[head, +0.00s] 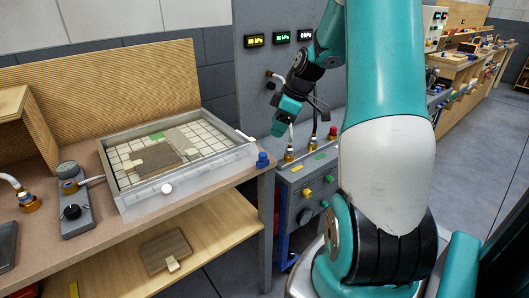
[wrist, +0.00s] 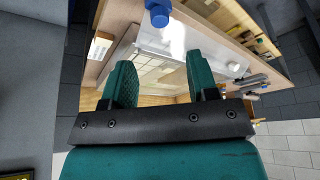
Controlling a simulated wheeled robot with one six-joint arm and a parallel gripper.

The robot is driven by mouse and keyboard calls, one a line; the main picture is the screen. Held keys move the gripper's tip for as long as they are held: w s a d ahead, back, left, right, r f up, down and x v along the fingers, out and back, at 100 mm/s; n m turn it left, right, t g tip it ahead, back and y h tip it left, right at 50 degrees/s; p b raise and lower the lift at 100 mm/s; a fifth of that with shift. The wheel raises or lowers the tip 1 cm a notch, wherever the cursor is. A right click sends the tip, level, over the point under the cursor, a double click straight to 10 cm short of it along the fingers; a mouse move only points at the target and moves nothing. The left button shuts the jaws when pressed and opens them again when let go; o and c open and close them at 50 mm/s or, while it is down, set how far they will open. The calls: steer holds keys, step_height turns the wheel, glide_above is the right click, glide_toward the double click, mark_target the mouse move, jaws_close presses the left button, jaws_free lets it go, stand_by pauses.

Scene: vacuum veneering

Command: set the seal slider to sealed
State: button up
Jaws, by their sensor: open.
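No part is clearly marked as the seal slider, so I cannot tell which it is or how it is set. The vacuum tray (head: 205,178) has a pale frame around a gridded bed with brown panels. A white round knob (head: 167,188) is on its front side, and a small white piece (head: 243,135) is at its right corner. A blue knob (head: 262,159) stands at the bench's right end; it also shows in the wrist view (wrist: 157,14). My gripper (head: 278,128) is open and empty, right of the tray. In the wrist view its fingers (wrist: 162,82) are apart, with the tray beyond.
A control box (head: 72,212) with a black knob and a gauge stands left of the tray. A grey cabinet (head: 310,185) with brass fittings and buttons is right of the bench. Lit displays (head: 281,37) hang on the wall. A brown panel (head: 166,248) lies on the lower shelf.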

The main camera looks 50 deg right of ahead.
mark_target(264, 154)
steer(key=x, duration=1)
steer(key=shift+f+p, duration=0.1)
steer(key=shift+p, duration=0.25)
steer(key=shift+c, duration=0.3)
